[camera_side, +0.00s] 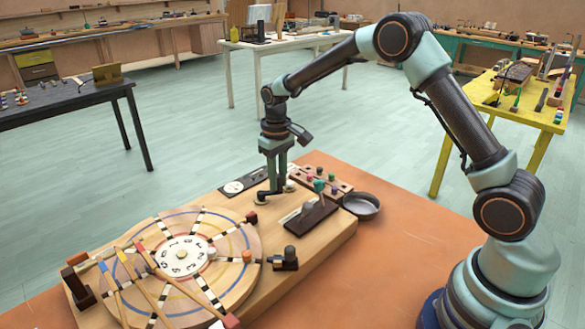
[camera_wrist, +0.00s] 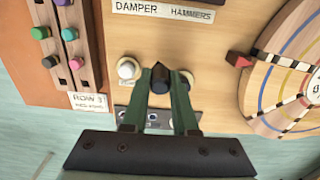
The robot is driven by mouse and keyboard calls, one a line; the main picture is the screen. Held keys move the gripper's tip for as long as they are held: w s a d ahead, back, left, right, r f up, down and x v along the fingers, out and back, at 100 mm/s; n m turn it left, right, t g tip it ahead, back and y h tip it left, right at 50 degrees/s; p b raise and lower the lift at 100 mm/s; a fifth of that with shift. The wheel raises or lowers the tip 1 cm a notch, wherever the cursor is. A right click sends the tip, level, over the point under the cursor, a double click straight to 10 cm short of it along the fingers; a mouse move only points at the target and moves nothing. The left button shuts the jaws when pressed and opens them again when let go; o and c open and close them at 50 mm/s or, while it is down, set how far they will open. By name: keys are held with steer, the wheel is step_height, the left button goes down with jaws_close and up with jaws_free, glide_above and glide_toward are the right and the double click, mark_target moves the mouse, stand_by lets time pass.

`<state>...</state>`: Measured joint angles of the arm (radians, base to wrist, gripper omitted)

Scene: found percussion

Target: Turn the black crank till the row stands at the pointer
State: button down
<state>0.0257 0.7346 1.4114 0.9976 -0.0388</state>
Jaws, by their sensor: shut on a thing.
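My gripper (camera_wrist: 161,82) points down at the board and is shut on the black crank (camera_wrist: 160,76), a small dark knob with a pointed end. In the side view my gripper (camera_side: 275,193) stands at the far part of the wooden board, and its fingers mostly hide the crank there. A round wooden disc (camera_side: 240,240) with coloured arcs and black-and-white rows lies at the board's near left. Its pale centre plate (camera_side: 180,257) carries numbers. A small red-tipped piece (camera_side: 251,217) at the disc's rim, seen also in the wrist view (camera_wrist: 238,60), may be the pointer.
A white knob (camera_wrist: 128,68) stands close beside the crank. A rack of coloured pegs (camera_side: 325,178), a dark lever block (camera_side: 306,222) and a grey bowl (camera_side: 361,206) are nearby. Sticks lie across the disc. A dark-knobbed block (camera_side: 287,261) sits by its rim. The orange tabletop (camera_side: 400,245) is clear in front.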

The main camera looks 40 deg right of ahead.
steer(key=n, duration=0.1)
steer(key=w+n, duration=0.1)
steer(key=n, duration=0.1)
steer(key=shift+w+d, duration=0.25)
steer(key=shift+d, duration=0.05)
steer(key=shift+w+r+n, duration=0.1)
steer(key=shift+w+n, duration=0.2)
steer(key=shift+n, duration=0.55)
steer(key=shift+w+n, duration=0.25)
steer(key=shift+n, duration=0.6)
steer(key=c, duration=0.7)
jaws_free()
step_height(320, 180, up, 12)
